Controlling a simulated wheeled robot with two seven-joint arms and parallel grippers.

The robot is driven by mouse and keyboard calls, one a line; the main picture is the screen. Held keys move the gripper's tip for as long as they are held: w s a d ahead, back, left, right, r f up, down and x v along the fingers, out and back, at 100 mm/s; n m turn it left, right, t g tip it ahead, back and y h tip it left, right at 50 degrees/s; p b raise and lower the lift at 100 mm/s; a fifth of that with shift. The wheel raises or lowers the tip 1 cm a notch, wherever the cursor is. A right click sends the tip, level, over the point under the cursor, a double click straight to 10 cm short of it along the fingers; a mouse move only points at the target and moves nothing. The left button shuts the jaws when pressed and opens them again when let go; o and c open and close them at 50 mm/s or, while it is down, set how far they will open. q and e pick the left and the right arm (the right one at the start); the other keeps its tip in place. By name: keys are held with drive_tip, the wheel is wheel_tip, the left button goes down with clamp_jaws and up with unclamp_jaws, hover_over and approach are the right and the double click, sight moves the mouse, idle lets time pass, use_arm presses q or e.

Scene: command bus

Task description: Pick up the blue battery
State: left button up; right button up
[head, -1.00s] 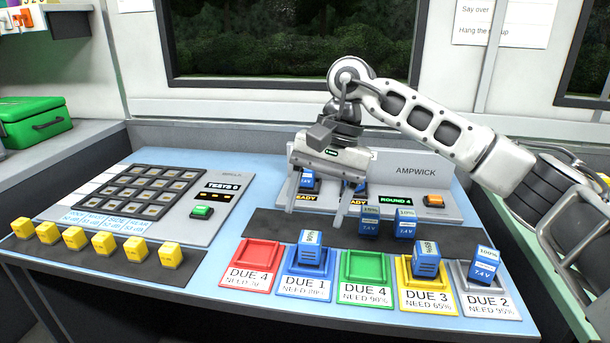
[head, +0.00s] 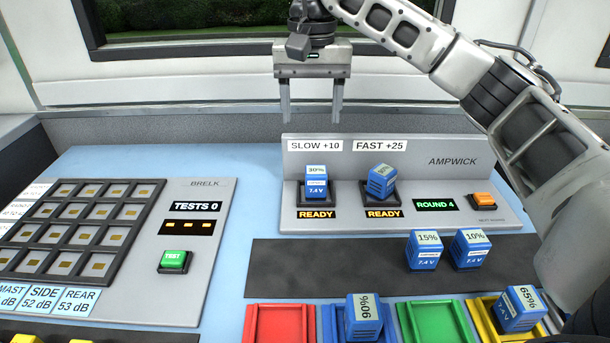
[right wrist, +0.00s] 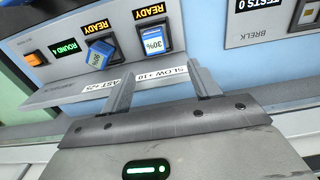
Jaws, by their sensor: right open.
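Several blue batteries are in view. One marked 30% (head: 316,182) stands upright in the SLOW slot of the grey charger (head: 440,190), and another (head: 381,182) sits tilted in the FAST slot. Two more, marked 15% (head: 420,250) and 10% (head: 472,250), stand on the dark strip. One marked 90% (head: 363,318) is in the blue tray, and one marked 65% (head: 518,309) is in the yellow tray. My right gripper (head: 312,119) is open and empty, fingers down, above the charger's back panel near SLOW. In the right wrist view the 30% battery (right wrist: 153,42) lies beyond the fingertips (right wrist: 160,72).
The charger's upright back panel (head: 300,162) stands near the fingers. An orange button (head: 483,200) is at the charger's right. The BRELK panel (head: 195,265) with a green button (head: 174,260) is at left. Red (head: 280,308) and green (head: 435,308) trays show no battery.

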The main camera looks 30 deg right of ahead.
sight(317, 170)
drive_tip(key=f, duration=0.5)
drive_tip(key=f+b, duration=0.1)
drive_tip(key=f, duration=0.2)
drive_tip(key=shift+s+f, duration=0.25)
drive_tip(key=shift+s, duration=0.05)
drive_tip(key=f, duration=0.4)
drive_tip(key=shift+s+d+f+b, duration=0.1)
drive_tip(key=shift+s+d+b, duration=0.15)
drive_tip(key=shift+d+b, duration=0.05)
drive_tip(key=shift+f, duration=0.55)
drive_tip(key=c, duration=1.2)
drive_tip(key=shift+c, duration=0.2)
